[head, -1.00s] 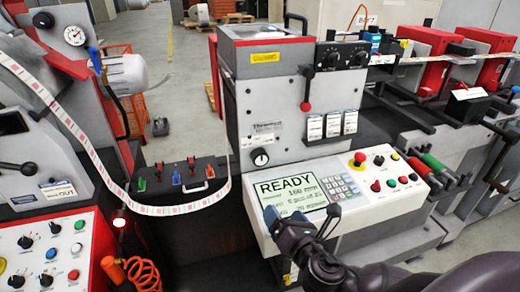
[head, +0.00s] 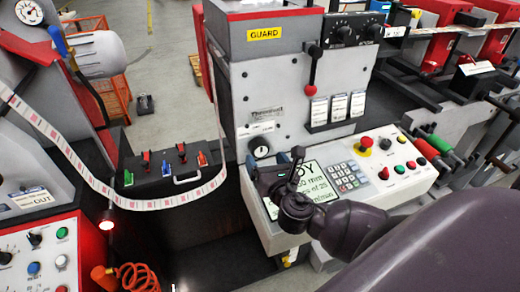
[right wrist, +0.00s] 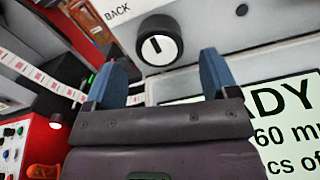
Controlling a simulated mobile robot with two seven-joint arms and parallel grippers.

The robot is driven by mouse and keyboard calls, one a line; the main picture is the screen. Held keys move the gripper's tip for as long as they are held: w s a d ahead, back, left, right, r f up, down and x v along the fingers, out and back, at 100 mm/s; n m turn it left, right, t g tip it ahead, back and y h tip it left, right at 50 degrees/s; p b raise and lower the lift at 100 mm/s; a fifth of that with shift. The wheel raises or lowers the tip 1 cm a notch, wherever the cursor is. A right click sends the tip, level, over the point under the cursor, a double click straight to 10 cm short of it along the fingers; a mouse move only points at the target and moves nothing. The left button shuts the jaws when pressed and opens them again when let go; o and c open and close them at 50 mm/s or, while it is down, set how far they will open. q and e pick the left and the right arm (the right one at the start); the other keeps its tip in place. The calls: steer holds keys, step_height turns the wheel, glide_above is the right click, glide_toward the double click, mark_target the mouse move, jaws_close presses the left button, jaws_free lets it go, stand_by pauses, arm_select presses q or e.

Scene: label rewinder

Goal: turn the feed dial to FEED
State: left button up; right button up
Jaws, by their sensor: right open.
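The feed dial (head: 260,148) is a round knob on the lower left of the grey machine's front panel. In the right wrist view, the dial (right wrist: 160,46) has a white face with a short dark pointer mark, and the word BACK stands to its upper left. The word FEED is not readable. My right gripper (head: 268,170) is just below the dial, in front of the display. In the right wrist view its two blue fingers (right wrist: 160,80) are apart and empty, below the dial, with the knob between their lines. My left gripper is not in view.
The display (head: 318,180) is partly hidden by my right gripper. A keypad (head: 345,175) and a red stop button (head: 366,142) lie to its right. A red-knobbed lever (head: 310,90) is above. The printed label web (head: 150,203) loops at the left.

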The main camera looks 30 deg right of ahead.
mark_target(261, 152)
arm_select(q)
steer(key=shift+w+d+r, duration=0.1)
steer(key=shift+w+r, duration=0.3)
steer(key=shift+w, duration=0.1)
arm_select(e)
steer(key=shift+x, duration=2.25)
steer(key=c, duration=0.9)
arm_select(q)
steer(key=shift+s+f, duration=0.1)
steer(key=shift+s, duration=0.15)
